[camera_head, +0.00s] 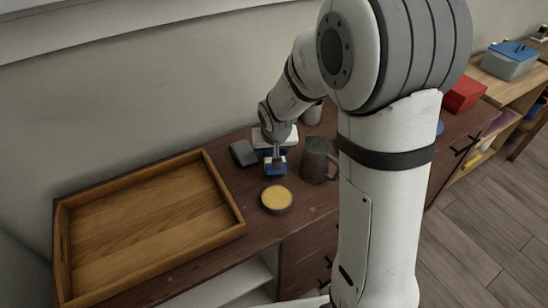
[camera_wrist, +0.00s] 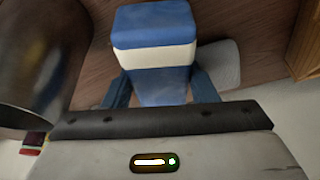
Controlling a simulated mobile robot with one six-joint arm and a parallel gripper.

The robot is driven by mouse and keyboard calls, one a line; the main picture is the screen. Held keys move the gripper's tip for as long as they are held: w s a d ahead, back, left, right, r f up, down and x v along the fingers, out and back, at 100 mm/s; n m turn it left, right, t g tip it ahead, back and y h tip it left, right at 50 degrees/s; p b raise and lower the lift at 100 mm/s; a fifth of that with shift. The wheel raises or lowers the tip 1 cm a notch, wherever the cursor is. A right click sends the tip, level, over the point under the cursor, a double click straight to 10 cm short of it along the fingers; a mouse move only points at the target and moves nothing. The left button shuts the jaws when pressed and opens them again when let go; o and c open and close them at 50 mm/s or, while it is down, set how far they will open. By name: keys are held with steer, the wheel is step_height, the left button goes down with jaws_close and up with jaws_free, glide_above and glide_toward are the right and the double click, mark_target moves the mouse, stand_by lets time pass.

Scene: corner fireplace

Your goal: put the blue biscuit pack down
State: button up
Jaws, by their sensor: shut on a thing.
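The blue biscuit pack (camera_wrist: 155,50) is blue with a white band. In the wrist view it sits between the two blue fingers of my gripper (camera_wrist: 160,88), which is shut on it. In the head view the pack (camera_head: 275,168) is at my gripper (camera_head: 275,156), low over the dark wooden cabinet top, between a grey mug and a dark grey block. I cannot tell whether its underside touches the surface.
A dark grey mug (camera_head: 318,160) stands close on the right. A round tin with a yellow top (camera_head: 277,199) is just in front. A dark grey block (camera_head: 243,153) is on the left. A large wooden tray (camera_head: 222,180) fills the left side.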

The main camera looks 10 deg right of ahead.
step_height(320, 180, down, 3)
steer(key=shift+f, duration=0.15)
steer(key=shift+s, duration=0.1)
steer(key=shift+b, duration=0.3)
steer(key=o, duration=1)
steer(key=shift+o, duration=0.2)
